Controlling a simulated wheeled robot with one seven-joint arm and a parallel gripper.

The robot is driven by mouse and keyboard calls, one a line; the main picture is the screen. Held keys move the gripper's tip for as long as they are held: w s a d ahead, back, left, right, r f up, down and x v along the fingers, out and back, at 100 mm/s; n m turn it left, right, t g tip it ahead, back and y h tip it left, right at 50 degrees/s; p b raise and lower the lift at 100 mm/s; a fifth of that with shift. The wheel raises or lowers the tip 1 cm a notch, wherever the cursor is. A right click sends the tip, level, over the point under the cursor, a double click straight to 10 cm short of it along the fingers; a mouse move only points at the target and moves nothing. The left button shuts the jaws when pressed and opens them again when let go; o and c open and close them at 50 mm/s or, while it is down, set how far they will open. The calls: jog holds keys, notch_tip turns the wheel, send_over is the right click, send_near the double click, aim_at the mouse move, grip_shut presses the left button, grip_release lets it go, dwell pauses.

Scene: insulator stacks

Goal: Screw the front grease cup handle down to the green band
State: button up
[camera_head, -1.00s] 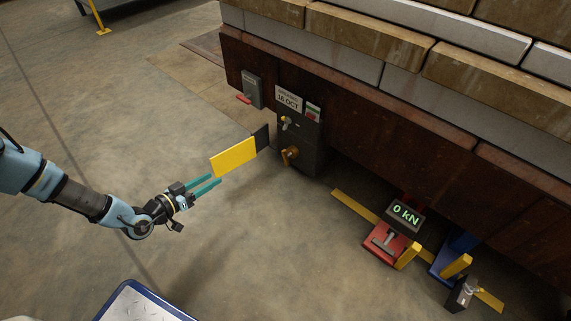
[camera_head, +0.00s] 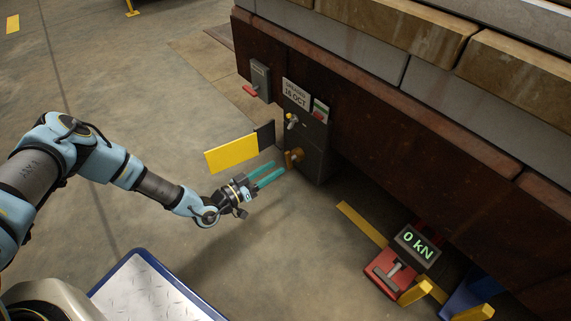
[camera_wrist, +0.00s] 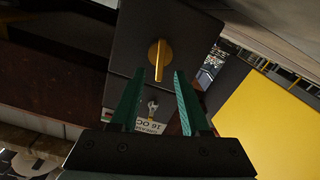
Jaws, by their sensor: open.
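The brass grease cup handle (camera_head: 292,158) sticks out from the front of a dark box (camera_head: 312,140) in the head view. In the wrist view the handle (camera_wrist: 158,54) is a yellow disc with an upright bar, on the dark face. My gripper (camera_head: 280,168) has teal fingers, open and pointed at the handle from close by. In the wrist view the open fingers (camera_wrist: 159,78) are on either side of the bar's lower end in the picture; contact cannot be told. I cannot make out a green band on the cup.
A yellow panel (camera_head: 231,154) stands out beside the box, close to my gripper. A small valve (camera_head: 292,121) sits above the handle. A red jack (camera_head: 391,269) with a 0 kN display (camera_head: 418,243) stands right.

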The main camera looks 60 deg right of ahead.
aim_at(292, 158)
jog(key=shift+b+x, duration=0.65)
jog(key=shift+x, duration=1.95)
jog(key=shift+w, duration=0.1)
grip_shut()
